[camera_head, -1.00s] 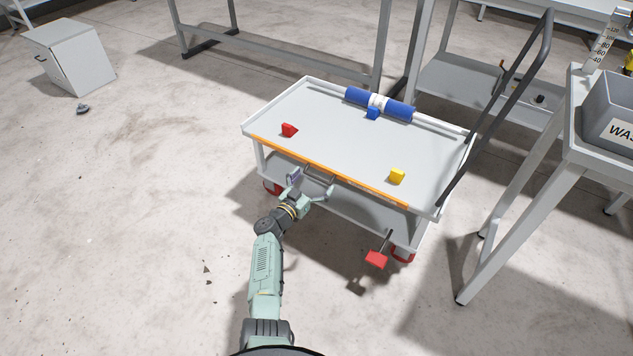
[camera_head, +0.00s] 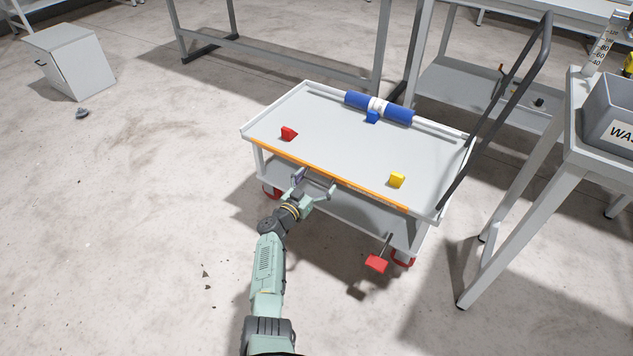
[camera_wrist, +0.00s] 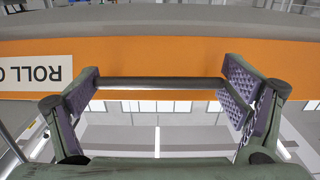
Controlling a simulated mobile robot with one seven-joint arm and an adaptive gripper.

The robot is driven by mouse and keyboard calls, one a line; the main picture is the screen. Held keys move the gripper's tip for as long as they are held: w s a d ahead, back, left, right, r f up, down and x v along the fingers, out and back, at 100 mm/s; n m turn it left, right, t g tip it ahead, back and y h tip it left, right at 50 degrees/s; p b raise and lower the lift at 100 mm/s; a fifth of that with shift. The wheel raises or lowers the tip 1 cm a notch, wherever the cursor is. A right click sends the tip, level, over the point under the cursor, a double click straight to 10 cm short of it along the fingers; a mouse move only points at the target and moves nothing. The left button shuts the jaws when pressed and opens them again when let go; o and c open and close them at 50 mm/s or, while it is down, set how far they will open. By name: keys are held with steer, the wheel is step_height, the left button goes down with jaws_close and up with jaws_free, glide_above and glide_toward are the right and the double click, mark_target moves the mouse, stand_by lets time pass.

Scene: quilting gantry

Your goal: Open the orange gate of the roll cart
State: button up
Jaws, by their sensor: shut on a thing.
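The roll cart (camera_head: 345,125) stands ahead with a grey deck. Its orange gate (camera_head: 372,190) runs along the near long side and shows from above as a thin upright strip. In the wrist view the gate's orange face (camera_wrist: 160,57) fills the width, with an upside-down "ROLL C…" label (camera_wrist: 35,74) at left. A dark handle bar (camera_wrist: 150,83) stands out in front of that face. My gripper (camera_head: 315,183) is at the middle of the gate, with its purple pads at the two ends of the bar, shut on it.
A red pedal (camera_head: 376,264) juts out below the cart's near right. A table (camera_head: 560,170) stands close right.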

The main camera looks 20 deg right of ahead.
mark_target(316, 181)
steer(key=shift+f+t+h+b, duration=0.3)
steer(key=shift+f+b, duration=0.45)
steer(key=shift+b, duration=1.05)
steer(key=t+h+b, duration=0.1)
steer(key=b, duration=0.5)
steer(key=f+t+h+b, duration=0.1)
steer(key=b, duration=0.5)
steer(key=shift+a+f+h, duration=0.2)
steer(key=shift+h, duration=0.2)
steer(key=shift+r+b, duration=0.2)
steer(key=shift+b, duration=0.15)
steer(key=o, duration=0.8)
steer(key=shift+o, duration=0.2)
steer(key=shift+s, duration=0.1)
step_height(316, 181, up, 10)
